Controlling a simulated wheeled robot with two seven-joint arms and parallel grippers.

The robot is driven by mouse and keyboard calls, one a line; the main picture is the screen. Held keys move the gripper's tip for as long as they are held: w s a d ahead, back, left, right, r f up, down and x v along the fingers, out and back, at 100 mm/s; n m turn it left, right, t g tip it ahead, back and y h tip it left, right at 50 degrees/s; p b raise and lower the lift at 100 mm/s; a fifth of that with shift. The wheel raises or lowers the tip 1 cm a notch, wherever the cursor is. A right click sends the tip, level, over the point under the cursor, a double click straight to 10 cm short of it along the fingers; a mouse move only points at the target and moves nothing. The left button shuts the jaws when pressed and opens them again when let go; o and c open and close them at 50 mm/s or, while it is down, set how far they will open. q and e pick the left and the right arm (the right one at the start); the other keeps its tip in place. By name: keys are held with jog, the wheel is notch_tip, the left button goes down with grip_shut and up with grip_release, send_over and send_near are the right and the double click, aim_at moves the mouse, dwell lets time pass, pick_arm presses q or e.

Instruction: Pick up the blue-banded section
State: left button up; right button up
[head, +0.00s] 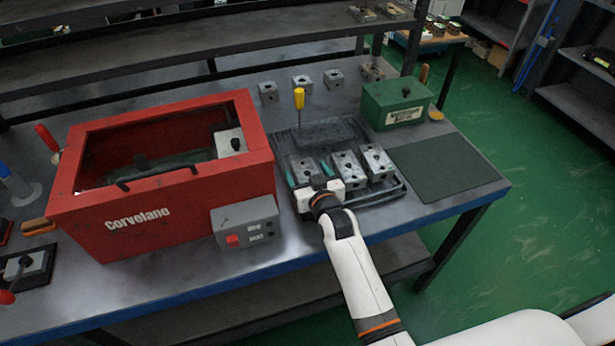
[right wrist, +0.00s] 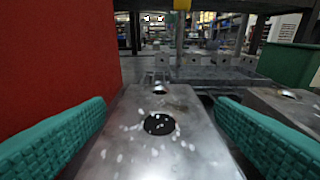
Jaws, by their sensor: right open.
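My right gripper (head: 309,168) is open over the black tray (head: 372,197), with its teal fingers on either side of the leftmost grey metal valve block (head: 303,165). In the right wrist view this block (right wrist: 160,142) lies between the fingers, with a dark round hole and a small knob on top. A gap shows beside each finger. Two more blocks, a middle one (head: 346,172) and a right one (head: 377,160), stand to its right on the tray. No blue band can be made out on any block. My left gripper is not in view.
A red Corvolano box (head: 150,222) stands close on the left, with a grey switch box (head: 245,224) at its front. A yellow-handled screwdriver (head: 299,98) stands behind. A green box (head: 397,102) is at the back right. The dark mat (head: 447,166) is bare.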

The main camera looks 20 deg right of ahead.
jog(key=shift+r, duration=0.1)
jog(key=c, duration=1.4)
